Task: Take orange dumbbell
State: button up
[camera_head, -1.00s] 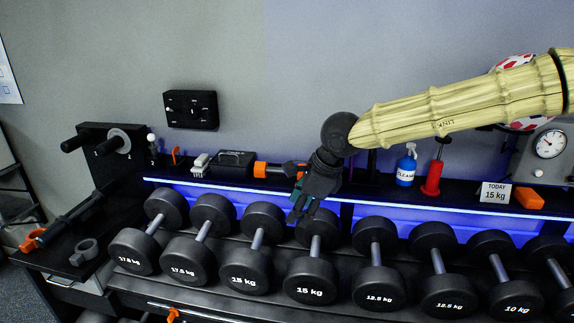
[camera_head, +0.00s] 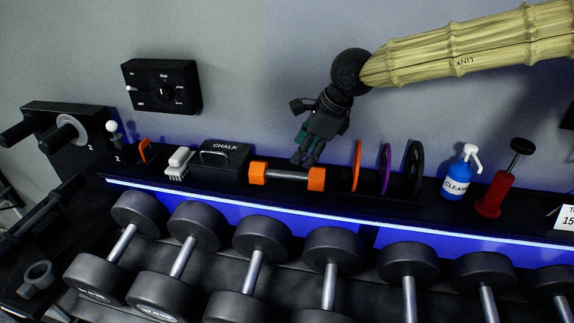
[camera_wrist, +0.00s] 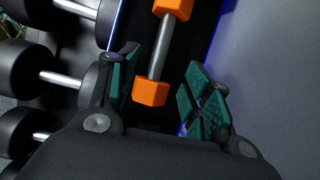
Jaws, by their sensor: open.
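The orange dumbbell (camera_head: 290,175) lies on the narrow black shelf, with two orange hexagonal heads and a grey metal handle. My gripper (camera_head: 304,162) is above and just behind its right part in the head view. In the wrist view the dumbbell (camera_wrist: 161,52) runs lengthwise between the open fingers. Its near orange head lies between the green-padded fingertips of my gripper (camera_wrist: 158,80), with a gap on each side. The far head is cut by the top edge. My gripper holds nothing.
Left of the dumbbell stand a chalk box (camera_head: 219,160) and a white brush (camera_head: 179,162). Right of it stand upright orange (camera_head: 356,165), purple (camera_head: 385,168) and black discs (camera_head: 413,168), then a blue cleaner bottle (camera_head: 458,176) and red pump (camera_head: 495,192). Several black dumbbells (camera_head: 262,238) line the rack below.

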aim_at(290, 172)
jog(key=x, duration=0.5)
jog(key=shift+w+f+p, duration=0.1)
jog(key=shift+f+p, duration=0.05)
jog(key=shift+p, duration=0.25)
jog(key=shift+a+f+p, duration=0.2)
jog(key=shift+f+p, duration=0.1)
jog(key=shift+f, duration=0.1)
jog(key=shift+p+x, duration=0.6)
jog(key=shift+x, duration=1.65)
jog(key=shift+w, duration=0.1)
jog(key=shift+d, duration=0.1)
grip_shut()
jog(key=shift+w+r, duration=0.1)
jog(key=shift+r, duration=0.05)
